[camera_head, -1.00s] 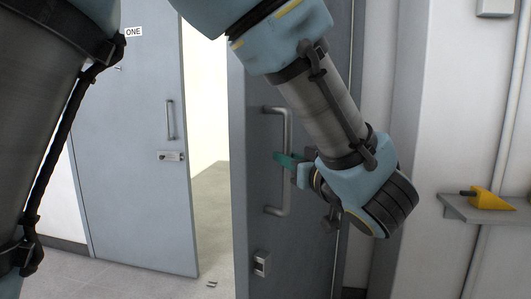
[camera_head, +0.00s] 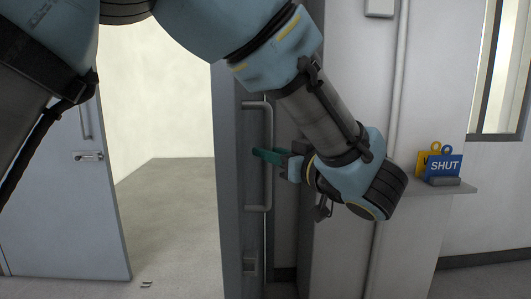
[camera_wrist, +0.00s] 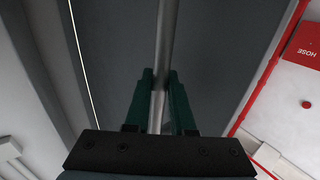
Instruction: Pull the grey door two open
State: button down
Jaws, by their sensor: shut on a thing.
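The grey door (camera_head: 228,180) with a long upright bar handle (camera_head: 269,190) stands in the middle of the head view, seen nearly edge-on. Its number label is not in view. My gripper (camera_head: 262,156) is shut on the handle, around the middle of the bar. In the wrist view the green fingers of my gripper (camera_wrist: 160,75) lie on both sides of the metal bar (camera_wrist: 167,35), with the dark door face behind it. A wide opening shows left of this door.
Another grey door (camera_head: 60,190) with a handle stands at the left. A pale floor (camera_head: 165,215) lies in the opening. A shelf (camera_head: 455,189) on the right holds a blue SHUT sign (camera_head: 443,168) and a yellow sign. The wrist view shows a red HOSE sign (camera_wrist: 305,50).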

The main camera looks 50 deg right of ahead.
jog(key=shift+w+r, duration=0.15)
jog(key=shift+r, duration=0.1)
jog(key=c, duration=0.8)
grip_release()
jog(key=shift+f, duration=0.15)
jog(key=shift+o, duration=0.2)
jog(key=b+v, duration=0.2)
jog(key=v, duration=0.9)
jog(key=shift+d, duration=0.1)
